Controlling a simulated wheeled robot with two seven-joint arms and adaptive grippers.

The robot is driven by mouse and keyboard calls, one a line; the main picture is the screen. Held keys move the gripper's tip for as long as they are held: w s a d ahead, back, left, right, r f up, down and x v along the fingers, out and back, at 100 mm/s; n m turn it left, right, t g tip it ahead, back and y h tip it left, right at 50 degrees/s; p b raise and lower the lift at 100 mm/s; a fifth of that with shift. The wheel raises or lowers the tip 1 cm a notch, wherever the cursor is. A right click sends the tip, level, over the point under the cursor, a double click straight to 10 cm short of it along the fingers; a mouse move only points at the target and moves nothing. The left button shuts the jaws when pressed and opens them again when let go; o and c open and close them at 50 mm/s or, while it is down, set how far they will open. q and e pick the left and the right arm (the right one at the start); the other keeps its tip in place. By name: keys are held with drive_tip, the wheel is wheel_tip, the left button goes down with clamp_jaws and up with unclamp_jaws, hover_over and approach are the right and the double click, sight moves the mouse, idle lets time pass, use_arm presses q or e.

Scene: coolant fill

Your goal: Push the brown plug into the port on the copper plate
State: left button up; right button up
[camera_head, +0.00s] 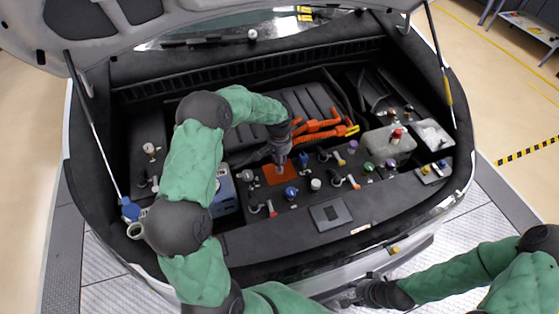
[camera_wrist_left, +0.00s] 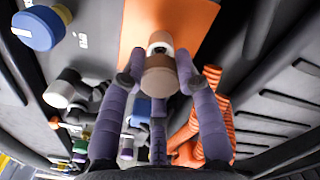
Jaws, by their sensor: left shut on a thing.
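The copper plate (camera_head: 277,175) lies flat in the engine bay, left of centre, and shows as an orange surface in the wrist view (camera_wrist_left: 197,18). My left gripper (camera_head: 280,153) reaches down over the plate. In the wrist view its fingers (camera_wrist_left: 160,80) are shut on the brown plug (camera_wrist_left: 159,82), whose pale-banded far end points at the plate. The port is hidden behind the plug, and I cannot tell whether the plug touches it. My right gripper (camera_head: 352,294) is low in the head view, by the front bumper, away from the plate; its fingers are unclear.
A blue cap (camera_head: 291,193) stands close to the plate, with several other coloured caps and connectors around it. Orange cables (camera_head: 318,130) run behind the plate. A blue box (camera_head: 224,192) is to the left. A pale coolant tank (camera_head: 388,145) with a red cap is to the right.

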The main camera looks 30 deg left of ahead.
use_arm(q)
drive_tip(key=shift+f+b, duration=0.85)
drive_tip(key=shift+f, duration=0.4)
idle(0.5)
drive_tip(key=o, duration=0.9)
drive_tip(key=shift+c, duration=0.2)
drive_tip(key=shift+r, duration=0.1)
wheel_tip(320, 180, up, 12)
drive_tip(key=shift+w+f, duration=0.1)
